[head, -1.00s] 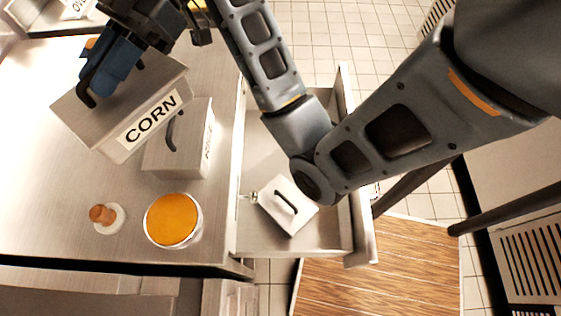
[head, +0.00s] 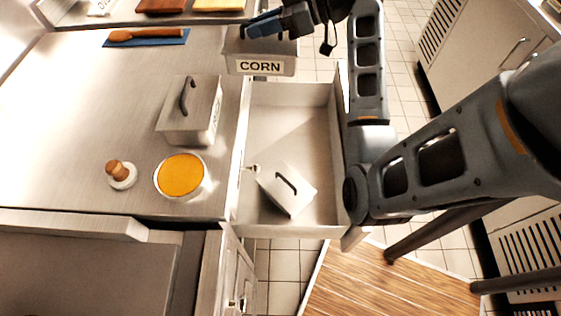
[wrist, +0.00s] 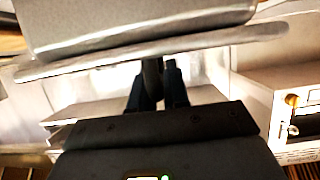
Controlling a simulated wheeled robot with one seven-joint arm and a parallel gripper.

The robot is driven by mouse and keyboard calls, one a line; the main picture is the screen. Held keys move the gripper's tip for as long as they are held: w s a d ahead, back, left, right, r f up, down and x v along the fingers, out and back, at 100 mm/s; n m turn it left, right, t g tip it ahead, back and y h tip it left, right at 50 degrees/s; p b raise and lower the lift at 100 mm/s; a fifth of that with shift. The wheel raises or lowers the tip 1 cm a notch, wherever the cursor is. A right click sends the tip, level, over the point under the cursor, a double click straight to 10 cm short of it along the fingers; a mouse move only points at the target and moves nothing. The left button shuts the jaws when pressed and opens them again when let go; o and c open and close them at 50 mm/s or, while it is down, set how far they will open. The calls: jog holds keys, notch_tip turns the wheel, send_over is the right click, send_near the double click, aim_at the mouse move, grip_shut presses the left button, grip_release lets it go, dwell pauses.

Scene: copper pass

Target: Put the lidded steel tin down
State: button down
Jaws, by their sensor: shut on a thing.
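The lidded steel tin (head: 262,67) labelled CORN hangs from my gripper (head: 262,26) at the top middle of the head view. It appears above the far end of the open drawer, by the counter's edge; its clearance is unclear. In the wrist view my gripper (wrist: 158,85) is shut on the tin's handle, and the tin (wrist: 140,28) fills the top of the picture. My fingers hide part of the lid.
On the counter (head: 70,110) stand a second lidded tin (head: 190,110), a round orange-topped container (head: 181,175) and a wooden-knobbed item (head: 121,174). A wooden spoon (head: 145,34) lies on a blue mat behind. The counter's left is clear.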

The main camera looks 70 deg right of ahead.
jog(key=shift+m+h, duration=0.7)
jog(key=shift+h, duration=0.1)
jog(key=d, duration=0.1)
jog(key=s+d+f, duration=0.1)
jog(key=d, duration=0.1)
jog(key=s+d, duration=0.1)
jog(key=shift+s+d+f, duration=0.1)
jog(key=shift+d+f, duration=0.1)
jog(key=shift+f, duration=0.2)
jog(key=shift+d+f+m+g+h+b, duration=0.7)
jog(key=shift+f+m+h, duration=1.35)
jog(key=shift+f, duration=4)
jog(key=shift+d+f+m+g+h+b, duration=0.3)
jog(key=shift+d+f+m+h+b, duration=1.25)
jog(key=shift+f, duration=4.45)
jog(key=shift+d+f+m+g+h+p, duration=0.1)
jog(key=shift+d+f+m+g+h, duration=0.45)
jog(key=shift+f+m+h, duration=3.75)
notch_tip(320, 180, down, 4)
jog(key=n+y, duration=0.2)
jog(key=n, duration=0.2)
jog(key=shift+r+y, duration=0.15)
jog(key=shift+y, duration=0.25)
jog(key=c, duration=1.1)
grip_release()
